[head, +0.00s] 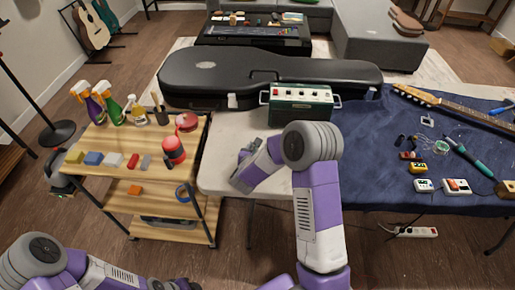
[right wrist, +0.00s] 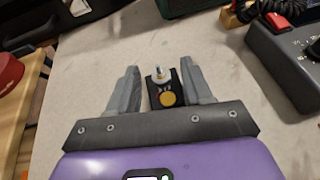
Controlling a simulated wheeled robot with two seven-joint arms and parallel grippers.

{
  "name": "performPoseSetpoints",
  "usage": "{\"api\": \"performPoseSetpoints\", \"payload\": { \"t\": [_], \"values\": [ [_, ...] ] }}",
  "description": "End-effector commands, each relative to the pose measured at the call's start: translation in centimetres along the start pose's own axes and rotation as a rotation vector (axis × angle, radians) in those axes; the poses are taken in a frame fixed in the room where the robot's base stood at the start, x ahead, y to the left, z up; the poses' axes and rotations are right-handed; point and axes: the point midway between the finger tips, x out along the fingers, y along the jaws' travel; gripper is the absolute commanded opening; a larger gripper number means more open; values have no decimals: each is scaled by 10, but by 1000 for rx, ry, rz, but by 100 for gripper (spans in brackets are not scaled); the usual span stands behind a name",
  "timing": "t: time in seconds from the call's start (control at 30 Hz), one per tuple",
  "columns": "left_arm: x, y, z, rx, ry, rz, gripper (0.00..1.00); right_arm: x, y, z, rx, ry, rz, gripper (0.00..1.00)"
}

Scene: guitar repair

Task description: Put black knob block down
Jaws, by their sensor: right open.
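The black knob block (right wrist: 161,93) is a small black box with a silver-white knob on top and a yellow-orange disc on its near face. In the right wrist view it sits between the two grey fingers of my right gripper (right wrist: 158,70), which is open, with a gap on the left side of the block. The pale table top (right wrist: 95,48) lies below it. In the head view my right gripper (head: 251,147) is low over the left part of the white table, and the block cannot be made out clearly. My left gripper (head: 180,285) is barely visible at the bottom edge.
The green amplifier (head: 300,104) and black guitar case (head: 215,77) stand behind my right gripper. A wooden cart (head: 120,160) with spray bottles, a red can (head: 174,150) and small blocks is left. Pedals (head: 424,186) and a guitar neck (head: 450,104) lie on the blue cloth.

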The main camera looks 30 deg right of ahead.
Motion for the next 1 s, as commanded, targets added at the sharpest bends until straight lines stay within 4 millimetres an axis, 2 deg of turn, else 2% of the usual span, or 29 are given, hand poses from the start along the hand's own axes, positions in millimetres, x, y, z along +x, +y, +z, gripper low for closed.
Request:
{"api": "performPoseSetpoints", "payload": {
  "t": [0.3, 0.5, 0.7, 1.0],
  "values": [
    [-15, 6, 1, 0, 0, 0, 43, -70, 2, 2, -4, 2, 7, 50],
    [-21, 8, 1, 0, 0, 0, 43, -104, 1, 1, -2, 1, 5, 50],
    [-22, 8, 1, 0, 0, 0, 43, -118, 0, 0, -1, 1, 2, 50],
    [-22, 8, 1, 0, 0, 0, 43, -118, 0, 0, -1, 1, 2, 50]
  ]
}}
